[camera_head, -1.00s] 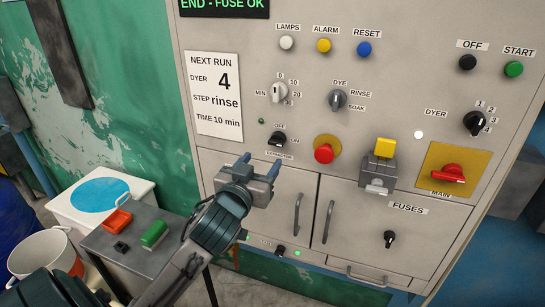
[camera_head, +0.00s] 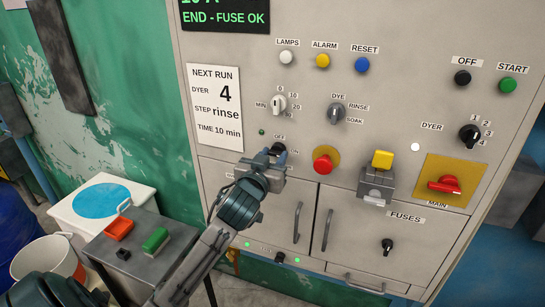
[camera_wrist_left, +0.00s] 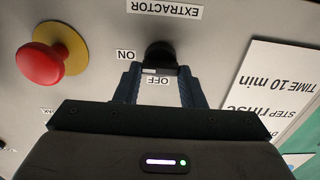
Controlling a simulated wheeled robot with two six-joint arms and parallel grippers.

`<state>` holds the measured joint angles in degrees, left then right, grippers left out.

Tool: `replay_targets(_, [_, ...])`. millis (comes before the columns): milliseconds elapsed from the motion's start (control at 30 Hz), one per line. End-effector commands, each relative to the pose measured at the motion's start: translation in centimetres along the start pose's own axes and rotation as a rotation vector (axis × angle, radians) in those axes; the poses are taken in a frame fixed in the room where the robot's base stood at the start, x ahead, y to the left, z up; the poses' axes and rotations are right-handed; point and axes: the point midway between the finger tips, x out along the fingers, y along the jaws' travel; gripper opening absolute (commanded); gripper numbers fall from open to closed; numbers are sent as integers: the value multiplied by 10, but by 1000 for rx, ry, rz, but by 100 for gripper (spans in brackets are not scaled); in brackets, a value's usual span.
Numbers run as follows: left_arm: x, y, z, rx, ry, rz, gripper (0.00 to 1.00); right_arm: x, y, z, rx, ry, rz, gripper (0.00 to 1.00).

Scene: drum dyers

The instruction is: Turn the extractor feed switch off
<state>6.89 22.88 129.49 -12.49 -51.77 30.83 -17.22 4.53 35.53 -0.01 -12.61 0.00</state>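The extractor feed switch is a small black knob (camera_head: 277,148) on the grey panel, partly hidden by my left gripper (camera_head: 262,157). In the left wrist view, which is upside down, the knob (camera_wrist_left: 160,55) sits between the two fingertips, with EXTRACTOR, ON and OFF labels around it. A small white mark shows on the knob's end near the OFF label; I cannot tell its exact setting. My left gripper's fingers (camera_wrist_left: 160,75) are apart, one on each side of the knob. Whether they touch it is unclear. My right gripper is not in view.
A red mushroom button (camera_head: 323,164) on a yellow disc is close to the right of the switch. The dial above (camera_head: 278,103) and the white notice (camera_head: 214,108) are nearby. Below are cabinet doors with handles (camera_head: 297,222). A small table (camera_head: 170,258) stands lower left.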

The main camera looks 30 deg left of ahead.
Motion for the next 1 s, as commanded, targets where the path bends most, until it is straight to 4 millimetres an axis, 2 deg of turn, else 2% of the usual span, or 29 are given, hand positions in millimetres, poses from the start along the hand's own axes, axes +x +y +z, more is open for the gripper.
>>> replay_targets(33, [0, 0, 0, 0, 0, 0, 25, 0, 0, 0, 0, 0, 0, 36])
replay_targets(100, [0, 0, 0, 0, 0, 0, 13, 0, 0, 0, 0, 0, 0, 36])
replay_targets(367, [0, 0, 0, -21, 0, 0, 14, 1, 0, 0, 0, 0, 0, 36])
replay_targets(567, [0, -1, 0, -106, 0, 0, 14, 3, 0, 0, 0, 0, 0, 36])
replay_targets(1000, [0, -2, 1, -490, 1, 1, 14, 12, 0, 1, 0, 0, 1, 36])
